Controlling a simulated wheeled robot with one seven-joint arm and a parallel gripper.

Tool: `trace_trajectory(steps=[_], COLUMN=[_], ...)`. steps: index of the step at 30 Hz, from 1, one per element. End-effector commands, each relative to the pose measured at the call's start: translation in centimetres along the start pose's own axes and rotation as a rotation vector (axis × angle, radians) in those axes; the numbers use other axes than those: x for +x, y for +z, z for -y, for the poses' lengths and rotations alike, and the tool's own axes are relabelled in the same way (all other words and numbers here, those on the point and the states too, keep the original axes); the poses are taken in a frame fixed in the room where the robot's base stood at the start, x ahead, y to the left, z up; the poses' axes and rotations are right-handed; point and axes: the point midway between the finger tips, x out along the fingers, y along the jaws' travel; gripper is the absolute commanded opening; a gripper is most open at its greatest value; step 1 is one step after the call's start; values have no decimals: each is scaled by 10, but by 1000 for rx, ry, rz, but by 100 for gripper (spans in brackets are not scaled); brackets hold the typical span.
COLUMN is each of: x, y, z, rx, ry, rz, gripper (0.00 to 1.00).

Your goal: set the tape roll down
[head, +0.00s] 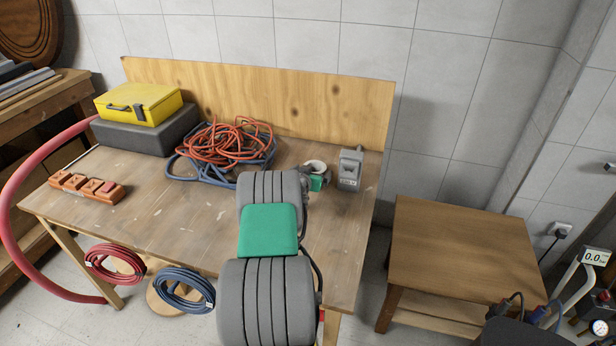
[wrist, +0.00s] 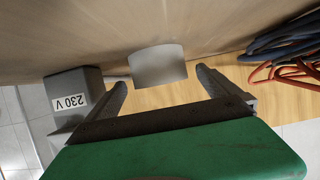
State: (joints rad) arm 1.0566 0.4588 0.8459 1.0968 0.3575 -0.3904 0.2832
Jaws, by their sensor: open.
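The tape roll (head: 315,165) is a short pale ring near the back right of the workbench. In the wrist view the tape roll (wrist: 158,64) shows as a plain light-grey cylinder against the bench top. My gripper (wrist: 161,78) is open, with one dark finger on each side of the roll and a visible gap to each. I cannot tell exactly how far the fingertips reach along the roll.
A grey 230 V box (head: 350,170) stands close right of the roll; it also shows in the wrist view (wrist: 75,97). Tangled orange and blue hoses (head: 228,146) lie to the left. A plywood backboard (head: 290,105) rises behind.

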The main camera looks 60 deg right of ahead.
Motion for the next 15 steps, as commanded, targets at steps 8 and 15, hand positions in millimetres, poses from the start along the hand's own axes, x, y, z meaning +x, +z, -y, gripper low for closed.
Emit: trace_trajectory(steps=[8, 15], x=[-64, -101], y=[0, 0], z=[1, 0], rx=[0, 0], ry=[-2, -1], rz=[-2, -1], gripper=[100, 100])
